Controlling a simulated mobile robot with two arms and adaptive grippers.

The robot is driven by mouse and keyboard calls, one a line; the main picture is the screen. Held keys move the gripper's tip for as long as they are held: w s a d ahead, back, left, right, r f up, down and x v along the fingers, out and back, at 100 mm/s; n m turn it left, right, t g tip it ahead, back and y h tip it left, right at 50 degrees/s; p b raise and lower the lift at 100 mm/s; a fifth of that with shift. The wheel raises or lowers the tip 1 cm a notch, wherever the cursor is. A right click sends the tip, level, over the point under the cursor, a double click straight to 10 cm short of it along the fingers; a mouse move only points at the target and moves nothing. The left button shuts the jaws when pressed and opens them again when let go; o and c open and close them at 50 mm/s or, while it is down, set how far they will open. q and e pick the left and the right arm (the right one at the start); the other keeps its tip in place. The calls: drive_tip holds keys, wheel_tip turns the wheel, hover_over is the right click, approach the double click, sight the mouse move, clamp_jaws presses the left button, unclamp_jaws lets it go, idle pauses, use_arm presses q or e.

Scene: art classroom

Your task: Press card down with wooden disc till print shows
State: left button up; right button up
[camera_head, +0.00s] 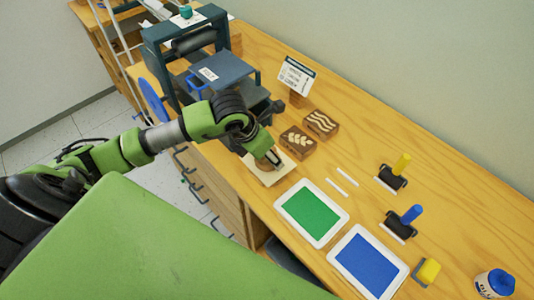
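A pale card (283,170) lies flat on the wooden bench, in front of two carved printing blocks. A brown wooden disc (262,165) is on or just over the card, partly hidden by my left gripper (271,158). My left arm comes in from the left, and its gripper points down with its fingers at the disc; they appear closed on it. I cannot tell whether the disc touches the card. No print shows on the visible part of the card. My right gripper is not in view.
Carved blocks (298,141) (321,124) sit just behind the card. A green ink tray (312,212) and a blue one (367,264) lie to the right, with rollers (392,178) (401,224) beyond. A dark press (228,71) stands at the left.

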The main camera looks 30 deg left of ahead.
use_arm(q)
drive_tip(key=shift+s+f, duration=0.25)
idle(1.1)
drive_tip(key=shift+w+r+p, duration=0.15)
drive_tip(key=shift+r+p, duration=0.15)
drive_tip(key=shift+r, duration=0.6)
drive_tip(key=shift+r+p, duration=1.4)
drive_tip(key=shift+r, duration=1.35)
drive_tip(key=shift+w, duration=0.1)
